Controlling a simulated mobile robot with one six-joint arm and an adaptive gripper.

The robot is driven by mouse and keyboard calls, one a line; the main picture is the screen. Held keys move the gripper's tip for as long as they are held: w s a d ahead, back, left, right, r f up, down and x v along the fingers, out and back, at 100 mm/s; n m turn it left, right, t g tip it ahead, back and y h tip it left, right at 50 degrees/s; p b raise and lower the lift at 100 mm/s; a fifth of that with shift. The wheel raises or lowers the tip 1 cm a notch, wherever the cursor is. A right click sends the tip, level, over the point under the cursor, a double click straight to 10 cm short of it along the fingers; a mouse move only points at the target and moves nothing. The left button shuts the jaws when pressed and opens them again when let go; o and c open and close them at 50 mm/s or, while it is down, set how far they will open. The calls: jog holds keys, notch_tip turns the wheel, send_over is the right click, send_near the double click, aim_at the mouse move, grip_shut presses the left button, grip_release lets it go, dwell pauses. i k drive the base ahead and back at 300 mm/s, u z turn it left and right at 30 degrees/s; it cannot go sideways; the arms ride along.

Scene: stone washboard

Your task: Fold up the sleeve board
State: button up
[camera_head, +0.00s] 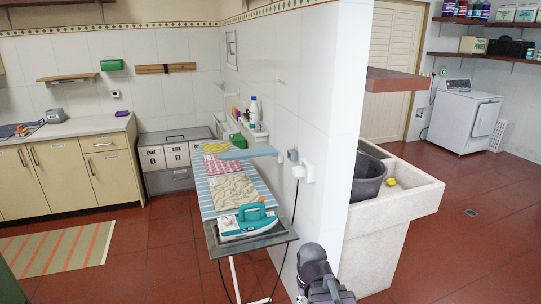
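The ironing board (207,197) has a blue striped cover and stands along the white tiled wall. A plain light-blue narrow board (248,153), which looks like the sleeve board, lies level across its far part and sticks out to the right, towards the wall. Its hinge or support is too small to make out. A teal and white iron (248,222) rests on the grey near end of the ironing board. Dark grey joints of my arm show at the bottom centre, well short of the sleeve board. My gripper cannot be made out in this view.
Folded yellow, red and cream cloths (233,190) lie on the ironing board. A cord hangs from the wall socket (303,170) beside it. The wall end and stone sink (395,222) stand to the right. Red floor is open left of the board, around a striped rug (58,250).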

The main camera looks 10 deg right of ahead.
aim_at(269, 150)
jog(key=u, duration=0.1)
jog(key=i, duration=1)
jog(key=u, duration=0.3)
